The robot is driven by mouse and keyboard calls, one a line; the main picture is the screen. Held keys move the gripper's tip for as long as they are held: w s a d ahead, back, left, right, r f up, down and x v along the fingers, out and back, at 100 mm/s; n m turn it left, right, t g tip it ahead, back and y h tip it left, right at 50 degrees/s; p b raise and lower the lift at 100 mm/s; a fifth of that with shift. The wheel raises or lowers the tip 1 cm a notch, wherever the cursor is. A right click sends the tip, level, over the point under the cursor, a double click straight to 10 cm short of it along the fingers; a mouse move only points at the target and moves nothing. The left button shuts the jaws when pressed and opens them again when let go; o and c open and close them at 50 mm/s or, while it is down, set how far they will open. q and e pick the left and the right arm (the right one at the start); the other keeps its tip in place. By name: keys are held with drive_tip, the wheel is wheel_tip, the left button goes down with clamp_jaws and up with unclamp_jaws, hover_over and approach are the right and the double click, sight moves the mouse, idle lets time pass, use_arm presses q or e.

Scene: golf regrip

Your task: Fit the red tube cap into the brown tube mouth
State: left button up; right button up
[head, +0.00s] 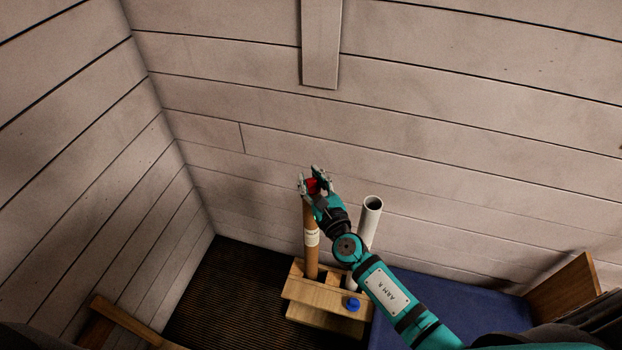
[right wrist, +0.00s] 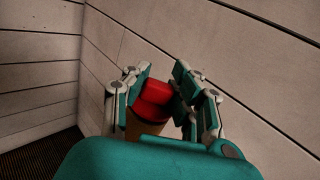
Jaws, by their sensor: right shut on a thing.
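The brown tube (head: 310,255) stands upright in a wooden stand, with a white label band on its upper part. The red tube cap (head: 313,185) is at the tube's top, between the fingers of my right gripper (head: 315,182). In the right wrist view, the red cap (right wrist: 153,98) lies between the fingers, with the brown tube (right wrist: 145,129) right below it. My right gripper is shut on the cap. The fingers hide the tube mouth, so I cannot tell whether the cap is inside it or only resting on it. My left gripper is not in view.
A white tube (head: 369,225) with an open mouth stands just right of the brown tube. The wooden stand (head: 320,293) carries a blue cap-like piece (head: 352,304). A blue surface (head: 480,315) lies at right, and a dark ribbed mat (head: 225,290) at left. Plank walls stand behind.

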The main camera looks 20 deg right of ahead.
drive_tip(key=shift+f+b, duration=0.3)
drive_tip(key=shift+f, duration=0.1)
drive_tip(key=o, duration=0.9)
drive_tip(key=s+d, duration=0.1)
drive_tip(key=s, duration=1.1)
drive_tip(key=shift+d, duration=0.15)
